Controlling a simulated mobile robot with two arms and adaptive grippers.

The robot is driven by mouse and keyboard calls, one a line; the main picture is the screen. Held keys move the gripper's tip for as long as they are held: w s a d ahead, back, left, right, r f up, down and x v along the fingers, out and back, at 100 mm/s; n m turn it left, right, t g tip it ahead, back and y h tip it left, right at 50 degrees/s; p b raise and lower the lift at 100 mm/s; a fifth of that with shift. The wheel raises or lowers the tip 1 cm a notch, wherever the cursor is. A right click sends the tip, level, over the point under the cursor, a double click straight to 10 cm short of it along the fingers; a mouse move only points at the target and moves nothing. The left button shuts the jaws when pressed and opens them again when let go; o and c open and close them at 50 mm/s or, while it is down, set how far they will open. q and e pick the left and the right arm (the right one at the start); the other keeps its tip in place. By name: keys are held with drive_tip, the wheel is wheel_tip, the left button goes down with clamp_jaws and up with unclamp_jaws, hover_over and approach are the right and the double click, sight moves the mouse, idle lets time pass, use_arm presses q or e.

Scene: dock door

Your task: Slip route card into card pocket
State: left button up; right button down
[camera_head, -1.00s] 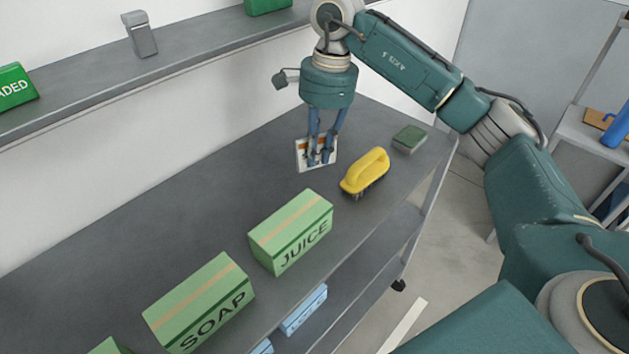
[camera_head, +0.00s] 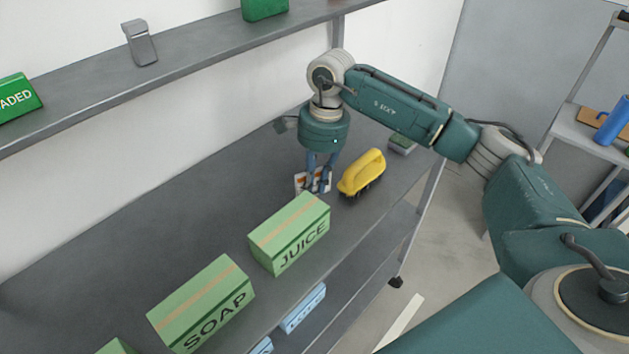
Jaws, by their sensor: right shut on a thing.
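My right gripper (camera_head: 318,186) points down over the grey table and is shut on the route card (camera_head: 300,182), a small white card with orange and dark print. The fingers cover part of the card. The card is low, behind the JUICE box and left of the yellow brush; I cannot tell whether it touches the table. A small grey holder (camera_head: 140,45) stands on the upper shelf at the left; it may be the card pocket, but I cannot tell for sure. My left gripper is not in view.
The shelf (camera_head: 210,57) runs along the wall with green boxes. The table's back left is clear.

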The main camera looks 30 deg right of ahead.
drive_tip(key=c, duration=1.6)
unclamp_jaws()
drive_tip(key=shift+f, duration=0.1)
drive_tip(key=shift+c, duration=0.2)
